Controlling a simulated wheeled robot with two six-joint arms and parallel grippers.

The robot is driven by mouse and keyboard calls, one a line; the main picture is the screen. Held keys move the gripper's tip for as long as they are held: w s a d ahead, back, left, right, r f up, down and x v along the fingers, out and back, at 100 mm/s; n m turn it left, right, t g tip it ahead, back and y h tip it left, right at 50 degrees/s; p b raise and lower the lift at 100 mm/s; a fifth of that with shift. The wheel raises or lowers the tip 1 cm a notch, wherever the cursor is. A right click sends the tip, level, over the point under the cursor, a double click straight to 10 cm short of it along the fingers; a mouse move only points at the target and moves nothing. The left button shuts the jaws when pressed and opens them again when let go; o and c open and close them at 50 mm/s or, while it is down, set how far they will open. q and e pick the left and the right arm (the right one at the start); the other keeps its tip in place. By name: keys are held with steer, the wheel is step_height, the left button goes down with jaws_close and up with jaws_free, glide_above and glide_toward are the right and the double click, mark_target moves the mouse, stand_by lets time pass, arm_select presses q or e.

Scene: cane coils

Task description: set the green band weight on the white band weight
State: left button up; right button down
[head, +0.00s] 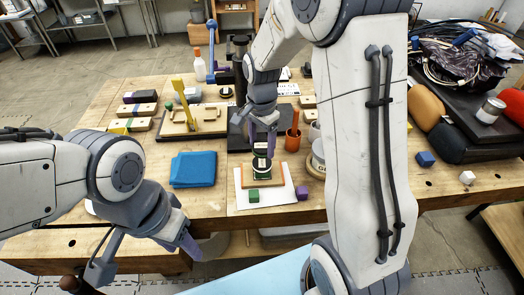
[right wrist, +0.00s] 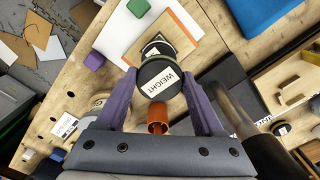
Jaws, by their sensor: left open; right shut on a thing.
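My right gripper (head: 262,145) is shut on a dark round weight, taken as the green band weight (right wrist: 159,82), with a "WEIGHT" label on top. It is held upright between the purple fingers (right wrist: 158,98). Just below it, another dark weight with a white part shows in the right wrist view, taken as the white band weight (right wrist: 155,46). The held one hides much of it. Dark green shows low on the column in the head view; I cannot tell which part it belongs to, nor whether the weights touch. My left gripper (head: 182,240) is open, near the front edge.
An orange-edged board (head: 248,181) on a white sheet lies under the weights. A green cube (head: 253,195) and a purple cube (head: 302,193) are close in front. An orange cup (head: 293,139) stands behind to the right. A folded blue cloth (head: 193,169) lies to the left.

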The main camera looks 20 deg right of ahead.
mark_target(262, 146)
steer(key=shift+f+p, duration=0.35)
steer(key=shift+f, duration=1.55)
steer(key=shift+s+f, duration=0.1)
steer(key=shift+f, duration=0.05)
jaws_free()
